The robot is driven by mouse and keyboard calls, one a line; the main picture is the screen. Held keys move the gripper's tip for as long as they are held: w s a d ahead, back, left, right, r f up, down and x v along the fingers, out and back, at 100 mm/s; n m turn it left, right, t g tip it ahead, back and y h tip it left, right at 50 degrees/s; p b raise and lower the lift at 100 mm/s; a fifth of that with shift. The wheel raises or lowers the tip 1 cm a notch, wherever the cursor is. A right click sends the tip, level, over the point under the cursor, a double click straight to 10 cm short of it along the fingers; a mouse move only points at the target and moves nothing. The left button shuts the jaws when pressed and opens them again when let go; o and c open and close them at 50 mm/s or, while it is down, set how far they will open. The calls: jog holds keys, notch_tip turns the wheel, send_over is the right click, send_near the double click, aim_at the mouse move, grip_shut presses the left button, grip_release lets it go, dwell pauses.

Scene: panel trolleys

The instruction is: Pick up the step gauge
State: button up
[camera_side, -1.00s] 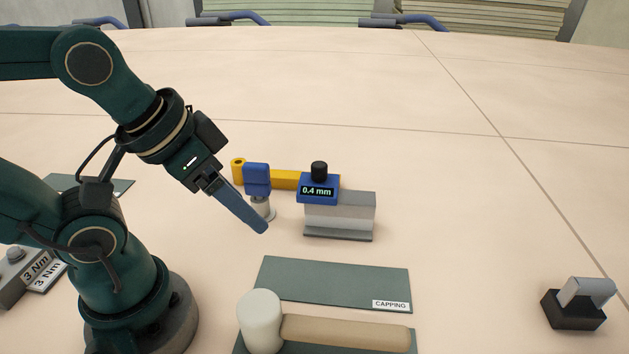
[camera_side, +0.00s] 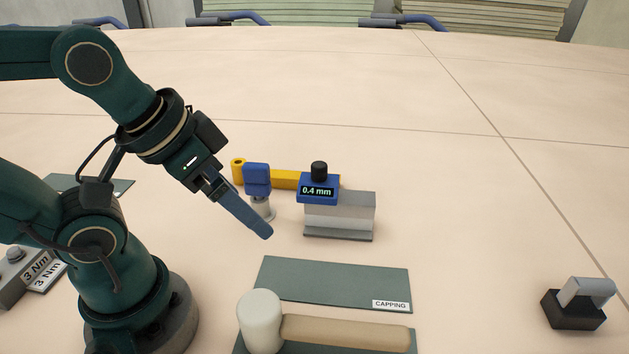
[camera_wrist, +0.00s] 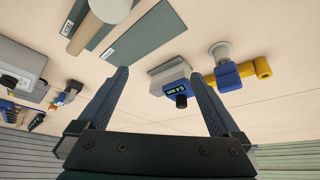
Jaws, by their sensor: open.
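The step gauge (camera_side: 319,188) is a blue block with a lit display reading 0.4 mm and a black knob on top. It sits on one end of a grey profile block (camera_side: 340,220). My gripper (camera_side: 268,236) is open and empty, in front and to the left of the gauge, its fingers slanting down. In the wrist view the gauge (camera_wrist: 176,88) shows between my two fingers (camera_wrist: 159,74), nearer the right one, with its knob toward the camera. In the side view the two fingers overlap, so the gap is hidden there.
A yellow bar (camera_side: 285,180) lies behind the gauge, and a blue-topped tool with a pale base (camera_side: 257,180) stands left of it. A green mat marked CAPPING (camera_side: 335,283) and a mallet (camera_side: 345,332) lie in front. A black holder (camera_side: 573,312) is far right. The right middle is clear.

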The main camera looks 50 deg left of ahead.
jog(key=w+a+m+g+y, duration=0.2)
jog(key=a+m+g+y, duration=0.1)
jog(key=a+m+y, duration=0.8)
jog(key=m+t, duration=0.9)
jog(key=m, duration=0.7)
send_over(317, 192)
jog(key=v, duration=0.2)
notch_tip(317, 192, down, 8)
jog(key=shift+s+f, duration=0.1)
jog(key=shift+a+f, duration=0.1)
jog(key=shift+f, duration=0.1)
jog(key=shift+x, duration=3.65)
jog(key=shift+r, duration=0.15)
jog(key=c, duration=1.4)
jog(key=shift+r, duration=0.15)
